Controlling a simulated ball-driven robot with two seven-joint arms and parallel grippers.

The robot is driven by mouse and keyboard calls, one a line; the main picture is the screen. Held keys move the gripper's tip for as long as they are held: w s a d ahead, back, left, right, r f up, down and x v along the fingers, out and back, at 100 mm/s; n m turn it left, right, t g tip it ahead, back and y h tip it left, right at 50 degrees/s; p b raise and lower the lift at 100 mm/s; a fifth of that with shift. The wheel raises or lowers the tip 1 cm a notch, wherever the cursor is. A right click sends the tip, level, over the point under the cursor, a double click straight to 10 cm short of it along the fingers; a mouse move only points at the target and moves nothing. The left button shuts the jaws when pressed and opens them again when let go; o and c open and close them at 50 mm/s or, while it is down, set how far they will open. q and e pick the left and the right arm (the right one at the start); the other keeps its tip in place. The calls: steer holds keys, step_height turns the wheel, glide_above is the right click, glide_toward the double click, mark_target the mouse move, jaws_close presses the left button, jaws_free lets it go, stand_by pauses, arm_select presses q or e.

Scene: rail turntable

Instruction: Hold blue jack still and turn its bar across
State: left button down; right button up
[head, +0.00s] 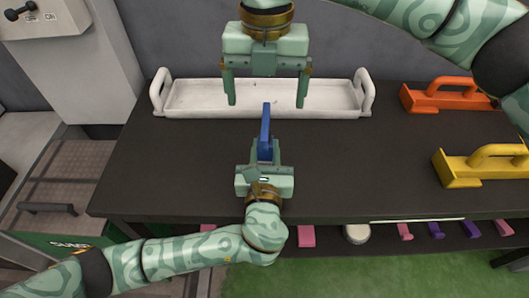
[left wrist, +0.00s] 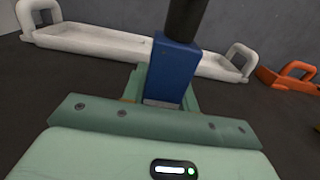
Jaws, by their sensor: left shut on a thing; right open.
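The blue jack (head: 265,133) stands at the middle of the dark table. It also shows in the left wrist view as a blue block (left wrist: 172,68), with a dark bar (left wrist: 186,18) rising from its top and cut off by the picture's edge. My left gripper (head: 265,155) is shut on the jack's lower part from the near side. My right gripper (head: 266,102) is open, its two fingers pointing toward the table, spread wide on either side of the jack's far end. It does not appear to touch the jack. The jack's base is hidden by my left gripper.
A white tray (head: 190,111) with two end handles lies behind the jack, under my right gripper. An orange handled block (head: 450,102) and a yellow one (head: 485,170) stand at the right. A lower shelf (head: 330,235) holds several small pink and purple pieces. The table's left part is clear.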

arm_select(q)
steer(key=shift+f, duration=0.15)
steer(key=c, duration=1)
jaws_free()
